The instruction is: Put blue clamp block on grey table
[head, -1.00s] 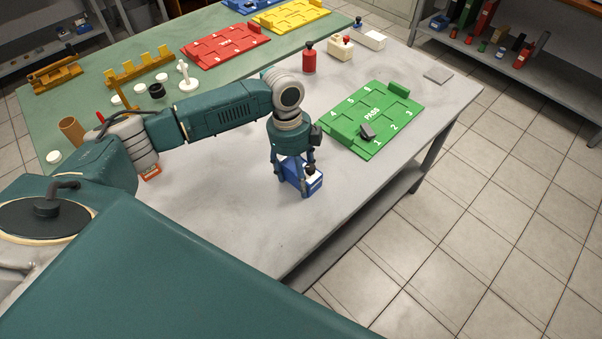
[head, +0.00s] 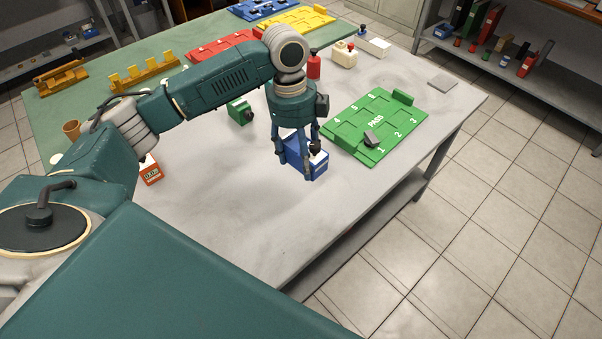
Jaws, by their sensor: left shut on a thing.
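The blue clamp block (head: 294,157), with a white face on its right side, is between the fingers of my left gripper (head: 308,162). The gripper points down and is shut on the block, hiding part of it. They are over the grey table (head: 225,210), left of the green numbered tray; the block appears raised, but the exact gap under it is hard to tell. My right gripper is not in view.
The green tray (head: 350,139) carries a small dark grey piece (head: 371,139). A green block (head: 240,111) stands behind my left arm, and an orange-red device (head: 150,171) stands at the left. A red bottle (head: 314,66) is further back. The near grey tabletop is clear.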

